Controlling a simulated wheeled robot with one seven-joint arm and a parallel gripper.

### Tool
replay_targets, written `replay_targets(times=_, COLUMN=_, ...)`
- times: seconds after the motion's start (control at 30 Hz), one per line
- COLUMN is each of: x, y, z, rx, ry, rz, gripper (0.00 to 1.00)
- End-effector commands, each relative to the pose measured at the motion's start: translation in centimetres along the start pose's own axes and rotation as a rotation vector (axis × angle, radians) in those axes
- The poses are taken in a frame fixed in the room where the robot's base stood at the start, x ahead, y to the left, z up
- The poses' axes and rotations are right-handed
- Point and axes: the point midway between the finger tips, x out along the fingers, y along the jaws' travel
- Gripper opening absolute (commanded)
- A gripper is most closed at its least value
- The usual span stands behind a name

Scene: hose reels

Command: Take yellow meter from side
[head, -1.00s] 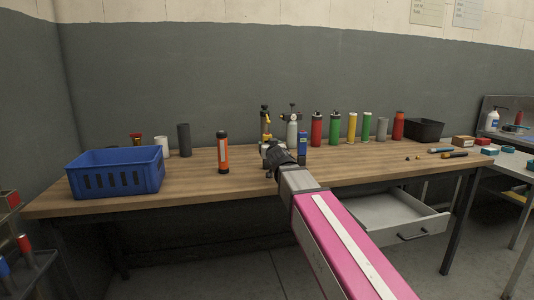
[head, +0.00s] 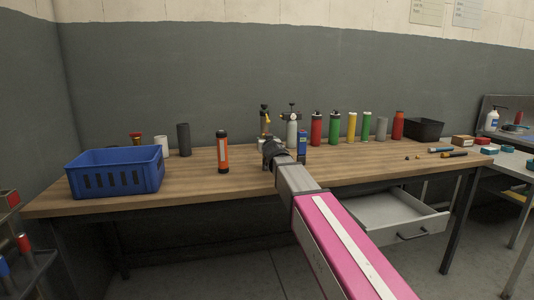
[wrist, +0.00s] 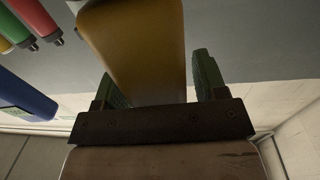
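The yellow meter (wrist: 140,50) fills the upper middle of the wrist view as a large yellow-brown body, partly in shadow. In the head view only a small yellow part (head: 268,119) shows above my gripper (head: 270,150), beside a dark-topped item; its lower part is hidden by my gripper. In the wrist view my gripper (wrist: 160,90) has one green-grey finger on each side of the yellow body. A narrow gap shows between the body and the right finger; contact on the left side is unclear. The fingers stand apart.
A blue device (head: 302,142) stands close right of my gripper, with a grey gas bottle (head: 292,130) behind it. An orange-black flashlight (head: 222,153) stands to the left. Several coloured cylinders line the right. A blue crate (head: 115,172) is at left. The drawer (head: 400,218) is open.

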Motion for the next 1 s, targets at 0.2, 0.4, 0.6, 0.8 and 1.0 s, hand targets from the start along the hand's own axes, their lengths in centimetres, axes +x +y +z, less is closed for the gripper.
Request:
replay_targets(times=0.2, x=0.0, y=0.0, z=0.0, rx=0.000, ry=0.000, rz=0.000, gripper=0.18)
replay_targets(times=0.4, x=0.0, y=0.0, z=0.0, rx=0.000, ry=0.000, rz=0.000, gripper=0.19)
replay_targets(times=0.6, x=0.0, y=0.0, z=-0.6, rx=-0.001, ry=0.002, rz=0.000, gripper=0.19)
replay_targets(times=0.8, x=0.0, y=0.0, z=-1.7, rx=0.000, ry=0.001, rz=0.000, gripper=0.19)
replay_targets(times=1.0, x=0.0, y=0.0, z=-3.4, rx=0.000, ry=0.002, rz=0.000, gripper=0.19)
